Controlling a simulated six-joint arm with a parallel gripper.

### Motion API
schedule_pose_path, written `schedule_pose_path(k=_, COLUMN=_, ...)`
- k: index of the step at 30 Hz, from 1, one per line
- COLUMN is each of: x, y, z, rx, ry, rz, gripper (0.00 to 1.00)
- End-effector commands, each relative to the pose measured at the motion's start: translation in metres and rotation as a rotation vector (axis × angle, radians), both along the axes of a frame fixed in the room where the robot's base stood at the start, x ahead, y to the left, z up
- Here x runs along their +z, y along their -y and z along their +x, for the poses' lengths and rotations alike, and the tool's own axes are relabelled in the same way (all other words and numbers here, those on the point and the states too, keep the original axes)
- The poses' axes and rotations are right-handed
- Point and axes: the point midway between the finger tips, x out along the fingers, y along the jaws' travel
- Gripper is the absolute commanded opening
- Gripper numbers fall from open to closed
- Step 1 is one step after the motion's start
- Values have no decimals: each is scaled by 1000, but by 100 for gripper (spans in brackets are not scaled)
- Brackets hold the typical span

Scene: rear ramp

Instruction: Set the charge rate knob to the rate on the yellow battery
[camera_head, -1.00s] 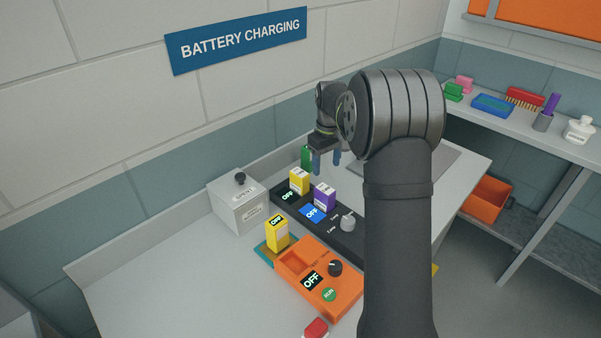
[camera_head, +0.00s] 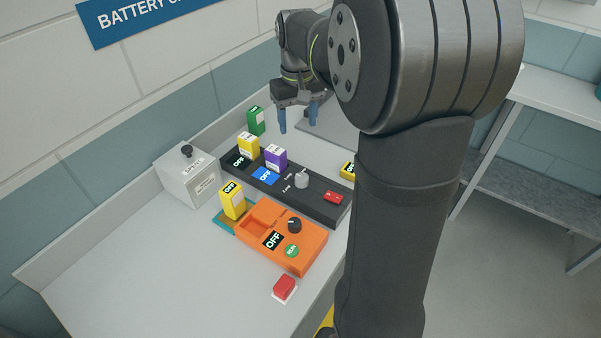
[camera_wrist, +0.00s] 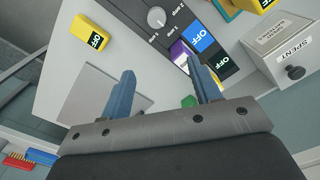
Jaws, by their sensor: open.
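The dark charger strip (camera_head: 325,207) carries a grey charge rate knob (camera_head: 301,180), also in the wrist view (camera_wrist: 156,17), with amp marks around it. A yellow battery (camera_head: 249,145) and a purple battery (camera_head: 275,158) stand in the strip beside screens reading OFF. Another yellow battery (camera_head: 232,200) stands on a teal pad; a third yellow block (camera_head: 348,170) is partly hidden by my arm and shows in the wrist view (camera_wrist: 90,34). I cannot read a rate on any. My gripper (camera_head: 298,122) is open and empty, behind the strip, right of the green battery (camera_head: 256,121).
An orange tester (camera_head: 300,262) with a black knob (camera_head: 294,225) and a red button (camera_head: 284,287) are in front. A grey SPENT box (camera_head: 190,182) stands left. A flat grey plate (camera_head: 335,140) lies behind the strip. The front left of the bench is clear.

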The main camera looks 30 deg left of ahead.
Motion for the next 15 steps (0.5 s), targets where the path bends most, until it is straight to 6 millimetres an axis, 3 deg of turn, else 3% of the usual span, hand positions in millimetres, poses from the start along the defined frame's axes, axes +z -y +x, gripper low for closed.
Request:
schedule_pose_path(k=3, x=8, y=15, z=-9, rx=-49, ry=1, rz=1, gripper=57)
schedule_pose_path(k=8, x=6, y=21, z=-13, rx=-70, ry=-1, rz=-2, gripper=57)
schedule_pose_path(k=15, x=-33, y=21, z=-13, rx=-68, ry=-4, rz=-4, gripper=57)
